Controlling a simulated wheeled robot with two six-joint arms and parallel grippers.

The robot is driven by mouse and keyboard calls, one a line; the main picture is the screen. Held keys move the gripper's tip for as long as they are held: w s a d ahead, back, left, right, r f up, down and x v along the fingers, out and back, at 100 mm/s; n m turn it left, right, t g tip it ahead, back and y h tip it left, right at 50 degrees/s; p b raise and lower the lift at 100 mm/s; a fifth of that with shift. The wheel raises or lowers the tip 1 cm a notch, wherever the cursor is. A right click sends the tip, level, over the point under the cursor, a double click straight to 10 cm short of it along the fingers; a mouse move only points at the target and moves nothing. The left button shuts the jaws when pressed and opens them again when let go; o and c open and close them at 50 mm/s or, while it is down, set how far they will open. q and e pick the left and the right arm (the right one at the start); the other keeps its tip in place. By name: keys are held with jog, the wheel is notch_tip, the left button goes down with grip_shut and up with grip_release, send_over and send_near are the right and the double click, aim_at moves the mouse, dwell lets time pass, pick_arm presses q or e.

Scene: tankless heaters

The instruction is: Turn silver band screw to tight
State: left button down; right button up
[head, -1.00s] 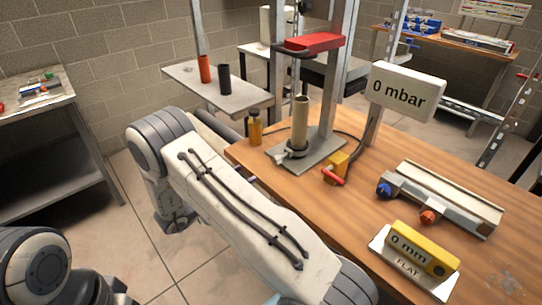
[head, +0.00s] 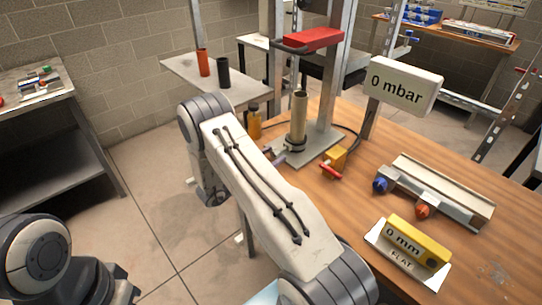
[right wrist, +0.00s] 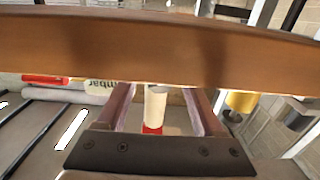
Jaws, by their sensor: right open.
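A beige upright tube (head: 299,118) stands on a grey base plate (head: 322,148) on the wooden bench. A dark and silver collar (head: 295,143) surrounds its foot; the band's screw is too small to make out. My right gripper (head: 277,153) is at the bench's left edge, just left of the collar, partly hidden behind my arm. In the right wrist view my right gripper (right wrist: 158,92) is open, and the tube (right wrist: 156,103) shows between and beyond its fingers. I cannot tell whether it touches the collar. My left gripper is out of view.
An amber bottle (head: 253,122) stands left of the tube. A yellow valve with a red handle (head: 333,163) is to its right. A red block (head: 313,39) hangs above. A "0 mbar" sign (head: 402,88), a metal rail (head: 440,190) and a yellow "0 mm" gauge (head: 417,243) are further right.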

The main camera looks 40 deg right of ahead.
grip_shut()
jog(key=m+b, duration=0.3)
jog(key=shift+f+m, duration=0.15)
jog(key=shift+m, duration=0.15)
jog(key=shift+m+b, duration=1.65)
jog(key=shift+m, duration=0.25)
grip_release()
